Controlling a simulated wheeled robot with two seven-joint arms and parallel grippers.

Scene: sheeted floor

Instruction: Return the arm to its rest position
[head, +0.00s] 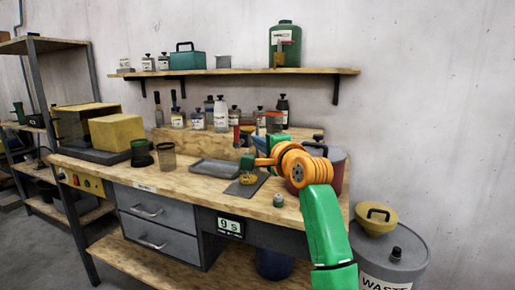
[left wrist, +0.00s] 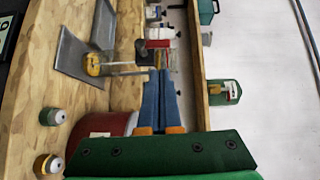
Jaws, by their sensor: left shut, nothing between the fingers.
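My left arm (head: 323,225), green with orange wrist rings, reaches up from the lower right over the right part of the wooden workbench (head: 190,185). My left gripper's blue fingers (left wrist: 160,75) show in the left wrist view, shut and empty, pointing toward the items at the back of the bench. In the head view the wrist largely hides the fingers. A dark red pot (head: 337,165) stands just behind the wrist; it also shows beside the fingers in the left wrist view (left wrist: 103,124). My right gripper is not in view.
A yellow round item (head: 248,179) sits on a dark plate beside a grey tray (head: 214,168). Several bottles (head: 220,115) stand at the back below a wall shelf (head: 235,71). A small jar (head: 278,200) is near the front edge. A waste drum (head: 390,262) stands right.

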